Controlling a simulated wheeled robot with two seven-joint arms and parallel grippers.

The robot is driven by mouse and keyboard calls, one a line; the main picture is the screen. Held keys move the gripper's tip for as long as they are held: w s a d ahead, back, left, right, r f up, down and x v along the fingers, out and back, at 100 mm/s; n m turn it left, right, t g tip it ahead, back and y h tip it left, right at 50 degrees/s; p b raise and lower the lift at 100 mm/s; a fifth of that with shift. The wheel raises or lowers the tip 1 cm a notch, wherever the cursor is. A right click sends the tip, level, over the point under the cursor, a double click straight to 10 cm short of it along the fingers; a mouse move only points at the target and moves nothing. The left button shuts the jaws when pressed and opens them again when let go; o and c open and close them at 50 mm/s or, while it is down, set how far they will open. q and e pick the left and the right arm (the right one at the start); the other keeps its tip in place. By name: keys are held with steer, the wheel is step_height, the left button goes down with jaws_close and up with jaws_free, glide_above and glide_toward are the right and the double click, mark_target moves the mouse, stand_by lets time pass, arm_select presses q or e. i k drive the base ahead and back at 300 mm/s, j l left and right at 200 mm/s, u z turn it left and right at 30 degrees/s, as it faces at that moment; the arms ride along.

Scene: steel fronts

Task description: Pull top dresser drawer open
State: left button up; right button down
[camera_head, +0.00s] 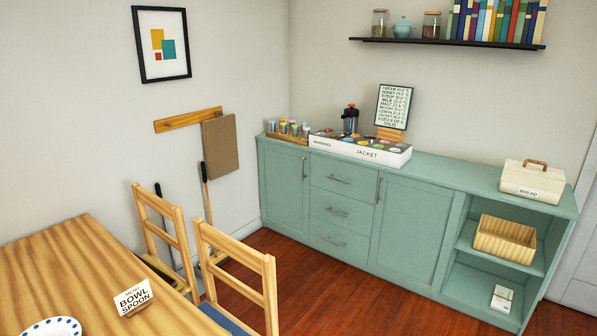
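A green dresser (410,169) stands along the back wall, to the right of the room's corner. It has a stack of three drawers between two doors, with open shelves at its right end. The top drawer (350,172) is shut, its front flush with the cabinet. Its short metal handle (339,180) is near the middle of the front. Neither of my grippers shows in the head view, and nothing touches the drawer.
A wooden table (85,262) fills the lower left, with two wooden chairs (240,254) between it and the dresser. Red-brown floor (345,292) is clear in front of the drawers. A white box (360,148) and a bread box (530,180) stand on the dresser top.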

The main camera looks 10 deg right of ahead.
mark_target(357, 182)
steer(key=i+l+z, duration=0.65)
steer(key=i+z, duration=0.2)
steer(key=i+l+z, duration=0.1)
steer(key=i+z, duration=0.3)
steer(key=i, duration=0.7)
steer(key=i+l, duration=0.1)
steer(key=i, duration=0.6)
steer(key=i+l+u, duration=0.1)
steer(key=i+u, duration=0.2)
steer(key=i, duration=0.2)
steer(key=i+l+u, duration=0.3)
steer(key=i, duration=0.2)
steer(key=j, duration=0.1)
